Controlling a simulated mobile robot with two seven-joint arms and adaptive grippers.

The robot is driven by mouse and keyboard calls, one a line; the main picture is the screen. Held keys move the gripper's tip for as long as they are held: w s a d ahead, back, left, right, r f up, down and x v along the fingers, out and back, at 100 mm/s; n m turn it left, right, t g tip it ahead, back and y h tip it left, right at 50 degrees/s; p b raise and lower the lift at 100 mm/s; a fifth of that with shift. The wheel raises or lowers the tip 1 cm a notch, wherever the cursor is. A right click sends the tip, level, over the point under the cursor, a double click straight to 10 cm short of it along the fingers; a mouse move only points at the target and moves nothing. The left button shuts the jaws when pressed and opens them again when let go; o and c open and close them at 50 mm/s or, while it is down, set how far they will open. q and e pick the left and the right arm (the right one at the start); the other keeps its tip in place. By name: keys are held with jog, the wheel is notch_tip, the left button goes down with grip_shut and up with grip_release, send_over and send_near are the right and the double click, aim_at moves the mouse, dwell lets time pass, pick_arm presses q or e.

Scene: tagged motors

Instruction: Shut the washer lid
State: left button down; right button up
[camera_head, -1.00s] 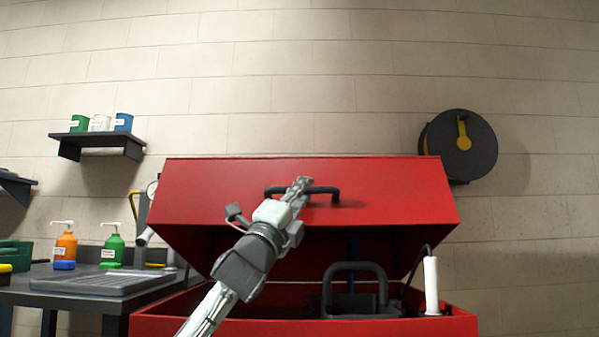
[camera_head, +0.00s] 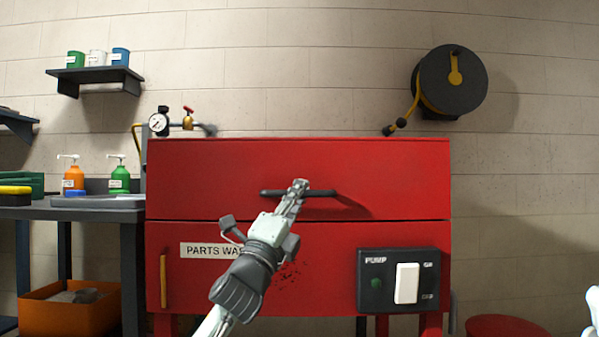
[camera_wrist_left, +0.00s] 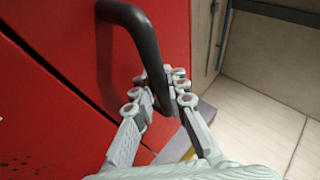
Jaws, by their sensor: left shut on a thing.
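The red washer lid (camera_head: 222,165) is down on the red washer body (camera_head: 205,285), with only a thin dark seam between them. Its dark bar handle (camera_head: 329,193) runs across the lid front, and it also shows in the left wrist view (camera_wrist_left: 136,30). My left gripper (camera_head: 297,187) is at the left-middle of the handle. In the left wrist view its fingers (camera_wrist_left: 163,93) are closed around the handle bar. A small pale part (camera_head: 592,312) at the right edge may be my right arm; its gripper is not visible.
A pump switch box (camera_head: 375,283) and a yellow side handle (camera_head: 163,281) are on the washer front. A bench (camera_head: 75,212) with pump bottles stands at left, above an orange bin (camera_head: 50,315). A hose reel (camera_head: 440,85) hangs at the right. A red round object (camera_head: 506,328) is below it.

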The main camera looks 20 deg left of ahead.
pick_arm(q)
jog(key=shift+s+d+f, duration=0.1)
jog(key=shift+s+f, duration=0.05)
jog(key=shift+f, duration=0.7)
jog(key=c, duration=1.5)
grip_release()
jog(key=shift+f, duration=0.1)
jog(key=shift+c, duration=0.2)
jog(key=shift+s, duration=0.1)
jog(key=v, duration=1.1)
jog(key=shift+s, duration=0.35)
jog(key=shift+f, duration=0.1)
